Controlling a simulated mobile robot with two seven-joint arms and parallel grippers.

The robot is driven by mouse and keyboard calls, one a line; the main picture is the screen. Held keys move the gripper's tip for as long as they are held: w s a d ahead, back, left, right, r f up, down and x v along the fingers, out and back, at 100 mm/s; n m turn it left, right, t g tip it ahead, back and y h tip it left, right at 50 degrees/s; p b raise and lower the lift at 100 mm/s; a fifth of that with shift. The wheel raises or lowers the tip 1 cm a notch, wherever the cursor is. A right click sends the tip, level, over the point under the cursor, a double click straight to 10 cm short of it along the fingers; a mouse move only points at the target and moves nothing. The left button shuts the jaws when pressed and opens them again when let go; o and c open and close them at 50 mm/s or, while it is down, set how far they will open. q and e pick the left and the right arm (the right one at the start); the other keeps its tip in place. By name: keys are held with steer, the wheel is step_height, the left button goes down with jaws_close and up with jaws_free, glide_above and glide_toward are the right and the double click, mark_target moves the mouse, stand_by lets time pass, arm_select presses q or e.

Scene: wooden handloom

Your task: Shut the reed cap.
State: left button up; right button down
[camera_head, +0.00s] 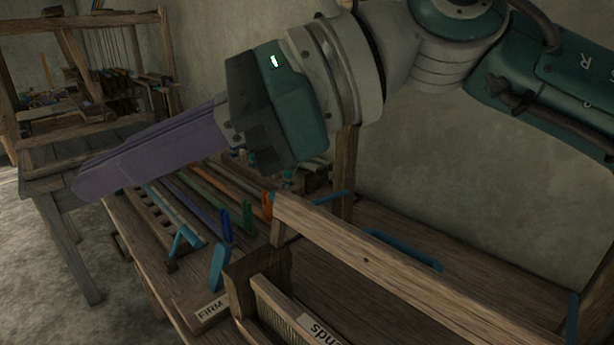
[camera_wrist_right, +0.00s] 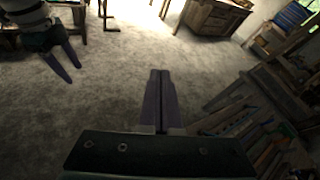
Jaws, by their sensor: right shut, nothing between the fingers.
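A long wooden bar (camera_head: 400,270), which looks like the reed cap, runs diagonally across the lower right of the head view. The comb-like reed (camera_head: 283,315) shows below its left part. I cannot tell how far open the cap is. My right gripper (camera_head: 84,184) has purple fingers pressed together with nothing between them. It points left, above and well away from the bar. It also shows shut in the right wrist view (camera_wrist_right: 160,76), over bare floor. My left gripper (camera_wrist_right: 73,72) shows in the right wrist view at upper left, its purple fingers apart and empty.
A wooden bench (camera_head: 150,285) carries several coloured rods and clips below my right gripper. A label reading "FIRM" (camera_head: 212,308) lies near the reed. Another wooden frame (camera_head: 85,20) stands at the back left. Grey floor (camera_wrist_right: 110,90) is open below the right wrist.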

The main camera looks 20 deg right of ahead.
steer(key=w+d+f+n+h, duration=0.2)
steer(key=d+f+n+h, duration=0.1)
steer(key=d+f+h, duration=0.3)
steer(key=n+g+h+b, duration=0.1)
steer(key=h+b, duration=0.1)
steer(key=h, duration=0.4)
glide_above(355, 251)
steer(key=x, duration=0.4)
steer(key=shift+s+d+f, duration=0.1)
steer(key=shift+s+d, duration=0.2)
steer(key=shift+s, duration=0.05)
steer(key=d+r+g+h, duration=0.15)
steer(key=d+h, duration=0.25)
steer(key=d, duration=0.6)
steer(key=b+x, duration=0.1)
steer(key=x, duration=0.9)
arm_select(q)
steer(key=shift+f+p, duration=0.9)
steer(key=shift+f, duration=0.15)
arm_select(e)
steer(key=shift+t, duration=0.25)
steer(key=shift+s+a+r, duration=0.25)
steer(key=shift+a+r, duration=0.1)
steer(key=shift+a, duration=0.25)
steer(key=shift+s+a+r, duration=0.25)
steer(key=shift+a+r, duration=0.1)
steer(key=shift+a, duration=0.25)
steer(key=shift+s+a+r, duration=0.25)
steer(key=shift+a+r, duration=0.15)
steer(key=shift+a, duration=0.2)
